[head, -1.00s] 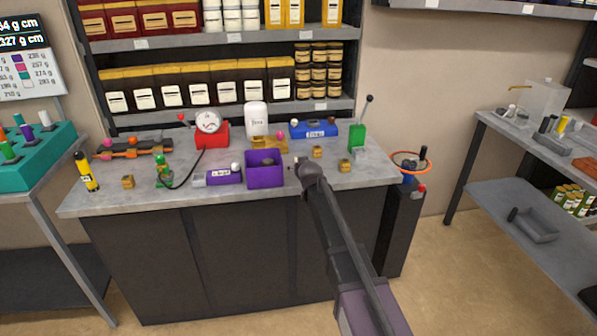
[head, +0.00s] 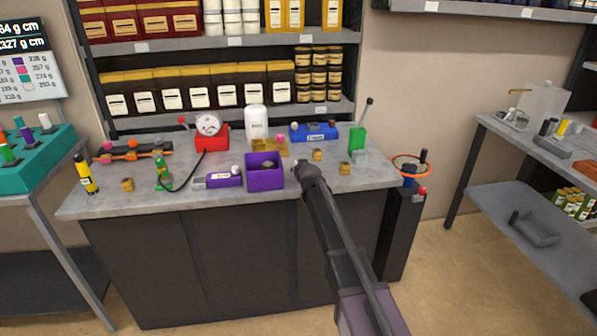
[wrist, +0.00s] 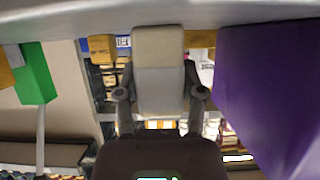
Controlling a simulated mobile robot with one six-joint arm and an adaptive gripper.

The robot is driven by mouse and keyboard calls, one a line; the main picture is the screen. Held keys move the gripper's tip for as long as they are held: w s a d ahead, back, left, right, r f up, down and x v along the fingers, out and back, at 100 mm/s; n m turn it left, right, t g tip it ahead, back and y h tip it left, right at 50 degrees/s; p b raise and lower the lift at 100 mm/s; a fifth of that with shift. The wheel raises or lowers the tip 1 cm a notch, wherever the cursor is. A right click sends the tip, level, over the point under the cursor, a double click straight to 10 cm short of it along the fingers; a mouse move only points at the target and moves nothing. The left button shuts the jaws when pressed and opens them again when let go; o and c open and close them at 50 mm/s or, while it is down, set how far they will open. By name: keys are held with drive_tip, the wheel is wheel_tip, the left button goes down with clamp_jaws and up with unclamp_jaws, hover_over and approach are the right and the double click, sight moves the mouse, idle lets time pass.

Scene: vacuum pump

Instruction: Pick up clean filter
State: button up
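A pale block, beige and grey, probably the clean filter (wrist: 159,72), sits between the fingers of my gripper (wrist: 159,88) in the wrist view. Both fingers appear to touch its sides, so the gripper looks shut on it. In the head view my gripper (head: 299,167) is low over the bench, just right of the purple bin (head: 265,181). The arm hides most of the gripper and block there. The purple bin also fills the right side of the wrist view (wrist: 275,85). Whether the block touches the bench is unclear.
The grey bench (head: 215,200) holds several small brass blocks, one (head: 345,168) right of my gripper. A green box with a lever (head: 357,140) stands farther right.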

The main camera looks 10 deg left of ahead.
drive_tip(key=shift+c, duration=0.9)
drive_tip(key=shift+r, duration=0.1)
wheel_tip(320, 180, up, 3)
drive_tip(key=p, duration=0.3)
drive_tip(key=shift+r, duration=0.15)
drive_tip(key=shift+s+r+p, duration=0.15)
drive_tip(key=shift+r+p, duration=0.1)
drive_tip(key=shift+p, duration=0.3)
drive_tip(key=s+d, duration=0.3)
drive_tip(key=s, duration=0.4)
drive_tip(key=s+d+r, duration=0.1)
drive_tip(key=s+d, duration=0.2)
drive_tip(key=s, duration=0.4)
drive_tip(key=shift+s+d+p, duration=0.15)
drive_tip(key=shift+d+p, duration=0.15)
drive_tip(key=shift+p, duration=0.15)
